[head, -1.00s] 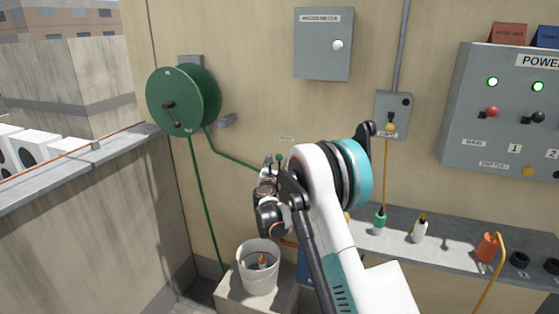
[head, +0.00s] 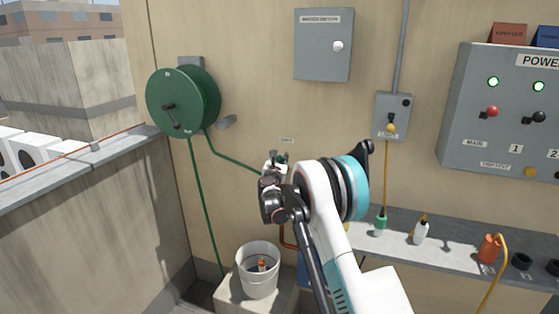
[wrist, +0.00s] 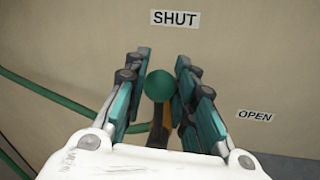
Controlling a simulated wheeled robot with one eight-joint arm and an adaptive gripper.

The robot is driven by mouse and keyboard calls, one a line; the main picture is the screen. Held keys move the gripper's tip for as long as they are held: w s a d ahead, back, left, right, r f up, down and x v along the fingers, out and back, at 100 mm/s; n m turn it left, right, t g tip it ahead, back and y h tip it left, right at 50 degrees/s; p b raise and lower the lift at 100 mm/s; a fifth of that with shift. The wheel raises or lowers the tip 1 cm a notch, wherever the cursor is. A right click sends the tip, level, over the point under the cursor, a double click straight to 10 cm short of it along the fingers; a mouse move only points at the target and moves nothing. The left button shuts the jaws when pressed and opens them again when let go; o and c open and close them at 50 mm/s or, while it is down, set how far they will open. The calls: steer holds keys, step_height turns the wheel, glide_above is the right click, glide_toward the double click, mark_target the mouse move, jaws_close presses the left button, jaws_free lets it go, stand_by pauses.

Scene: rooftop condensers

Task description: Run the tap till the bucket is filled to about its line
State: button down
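The tap's round green knob (wrist: 159,85) sits between my gripper's fingers in the wrist view, above a brownish stem. It lies below a SHUT label (wrist: 175,18), with an OPEN label (wrist: 254,115) to its lower right. My gripper (wrist: 162,88) has its fingers apart on either side of the knob, with no clear grip on it. In the head view my gripper (head: 275,164) is at the wall, partly hiding the tap. The pale bucket (head: 258,286) stands below on a block, with an orange-tipped object (head: 262,265) inside. I cannot make out water or a fill line.
A green hose reel (head: 190,98) hangs at left, its hose running to the tap area. A grey cabinet (head: 323,45) and power panel (head: 505,125) are on the wall.

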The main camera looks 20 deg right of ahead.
steer(key=shift+s+d+f+m+t+h+b, duration=0.2)
steer(key=shift+s+d+m+b, duration=0.4)
steer(key=shift+m, duration=0.45)
steer(key=shift+s+d+f+m+t+h+b, duration=0.1)
steer(key=shift+s+d+f+m+b, duration=0.25)
steer(key=shift+d+m, duration=0.55)
steer(key=shift+s+d+f+m+t+h+b, duration=0.15)
steer(key=shift+s+d+m+b, duration=0.35)
steer(key=shift+m, duration=0.75)
steer(key=c, duration=1.3)
jaws_free()
steer(key=v, duration=1.2)
